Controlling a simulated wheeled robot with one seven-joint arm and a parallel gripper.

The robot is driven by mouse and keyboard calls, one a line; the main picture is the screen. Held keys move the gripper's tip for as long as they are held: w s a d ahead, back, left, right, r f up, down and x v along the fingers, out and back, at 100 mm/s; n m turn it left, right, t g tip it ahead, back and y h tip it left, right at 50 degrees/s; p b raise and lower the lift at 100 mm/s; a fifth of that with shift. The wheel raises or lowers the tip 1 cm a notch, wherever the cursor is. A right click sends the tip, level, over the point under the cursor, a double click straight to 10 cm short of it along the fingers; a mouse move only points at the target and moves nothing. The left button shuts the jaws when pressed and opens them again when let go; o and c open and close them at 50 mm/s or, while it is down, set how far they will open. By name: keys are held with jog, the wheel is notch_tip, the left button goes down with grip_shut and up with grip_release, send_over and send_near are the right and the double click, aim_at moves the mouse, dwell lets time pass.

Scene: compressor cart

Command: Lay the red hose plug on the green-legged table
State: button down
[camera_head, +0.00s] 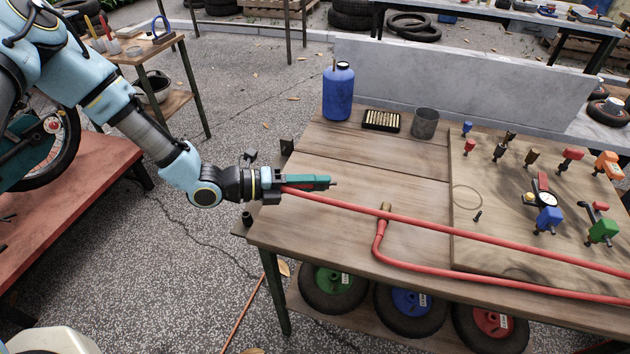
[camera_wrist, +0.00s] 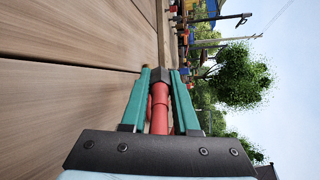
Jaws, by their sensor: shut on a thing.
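My gripper (camera_head: 322,183) has teal fingers and is over the left edge of the wooden workbench (camera_head: 345,152). It is shut on a red, round, stepped piece with a dark tip, which I take for the red hose plug (camera_wrist: 159,105); it lies lengthwise between the fingers in the wrist view. In the head view the fingers mostly hide it. A red hose (camera_head: 450,230) runs from beside my gripper to the right across the bench. A small wooden table (camera_head: 140,52) at the upper left has dark, greenish legs. The workbench's front leg (camera_head: 276,292) also looks dark green.
A blue bottle (camera_head: 338,93), a black tray (camera_head: 381,121) and a grey cup (camera_head: 425,123) stand at the bench's back. Coloured fittings and valves fill its right side. A red platform (camera_head: 70,205) is at left.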

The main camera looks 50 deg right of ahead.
aim_at(314, 208)
jog(key=shift+f+b, duration=1.55)
jog(key=shift+f, duration=1.1)
jog(key=c, duration=0.7)
grip_release()
jog(key=shift+o, duration=0.6)
jog(key=shift+f, duration=0.1)
jog(key=shift+w+a, duration=0.1)
